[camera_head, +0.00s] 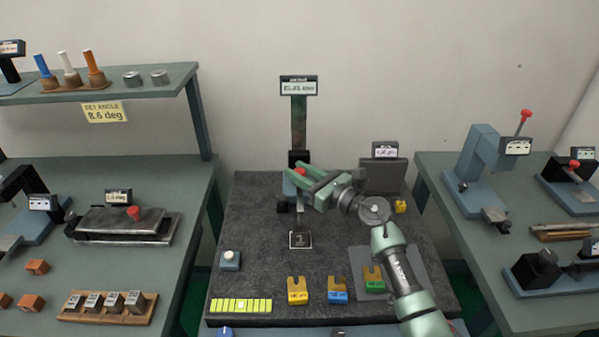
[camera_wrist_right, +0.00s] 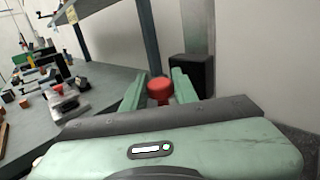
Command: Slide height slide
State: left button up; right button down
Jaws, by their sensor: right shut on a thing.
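The height gauge stands at the back of the dark granite plate (camera_head: 260,195). Its upright column (camera_head: 298,118) carries a digital display (camera_head: 299,88) at the top, too small to read surely. A black block (camera_head: 299,157) sits low on the column. The slide's red knob (camera_head: 300,171) is beside the column and also shows in the right wrist view (camera_wrist_right: 160,87). My right gripper (camera_head: 296,175) is shut on the red knob, with one green finger on each side in the wrist view (camera_wrist_right: 157,92). The gripper hides part of the slide. My left gripper is not in view.
A small dark square marked block (camera_head: 300,240) lies in front of the gauge. Yellow, blue and green notched blocks (camera_head: 337,290) stand near the plate's front. A grey block with a display (camera_head: 385,172) is behind my right arm. Side benches (camera_head: 130,185) hold other fixtures.

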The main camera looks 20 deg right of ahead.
notch_tip(320, 180, up, 9)
jog(key=p, duration=0.5)
jog(key=shift+r+p, duration=0.15)
jog(key=shift+p, duration=0.15)
jog(key=shift+d, duration=0.1)
jog(key=c, duration=1.4)
grip_release()
jog(key=shift+f, duration=0.2)
jog(key=shift+s+f, duration=0.1)
